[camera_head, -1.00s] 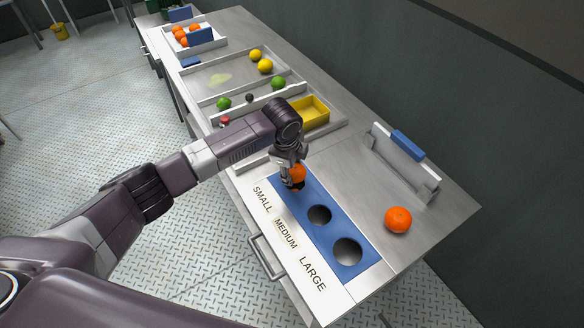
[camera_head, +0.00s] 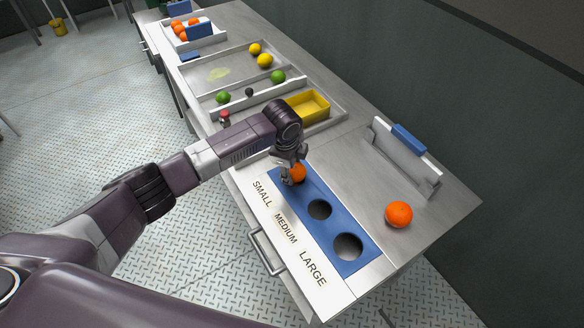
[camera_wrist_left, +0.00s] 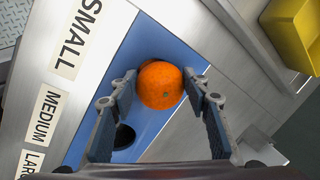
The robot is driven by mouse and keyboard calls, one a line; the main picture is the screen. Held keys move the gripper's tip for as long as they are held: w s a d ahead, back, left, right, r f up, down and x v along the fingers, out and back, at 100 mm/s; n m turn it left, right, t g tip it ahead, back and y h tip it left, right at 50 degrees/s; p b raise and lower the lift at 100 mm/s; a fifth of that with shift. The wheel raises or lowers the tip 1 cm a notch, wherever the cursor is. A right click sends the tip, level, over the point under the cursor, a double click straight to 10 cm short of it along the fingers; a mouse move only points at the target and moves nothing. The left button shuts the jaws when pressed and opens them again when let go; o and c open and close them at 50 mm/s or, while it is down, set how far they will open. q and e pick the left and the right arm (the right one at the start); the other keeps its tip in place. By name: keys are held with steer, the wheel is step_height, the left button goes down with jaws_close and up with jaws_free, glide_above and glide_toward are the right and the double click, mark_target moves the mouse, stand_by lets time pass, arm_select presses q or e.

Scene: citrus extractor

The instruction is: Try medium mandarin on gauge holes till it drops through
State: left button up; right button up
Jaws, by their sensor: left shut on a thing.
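My left gripper (camera_head: 293,177) is shut on an orange mandarin (camera_head: 299,173) at the small hole of the blue gauge plate (camera_head: 327,226). In the left wrist view the mandarin (camera_wrist_left: 160,85) sits between the two fingers and hides the small hole. I cannot tell how deep it sits in that hole. The medium hole (camera_head: 320,209) and the large hole (camera_head: 347,246) are uncovered and look empty. Labels SMALL, MEDIUM and LARGE run along the plate's left side. My right gripper is not in view.
Another orange fruit (camera_head: 399,214) lies on the steel counter right of the gauge. A white stand with a blue top (camera_head: 408,139) is behind it. A yellow bin (camera_head: 308,106), limes, lemons and a crate of oranges (camera_head: 217,41) are farther back.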

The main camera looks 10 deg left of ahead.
arm_select(q)
steer(key=o, duration=1.3)
steer(key=v, duration=1.2)
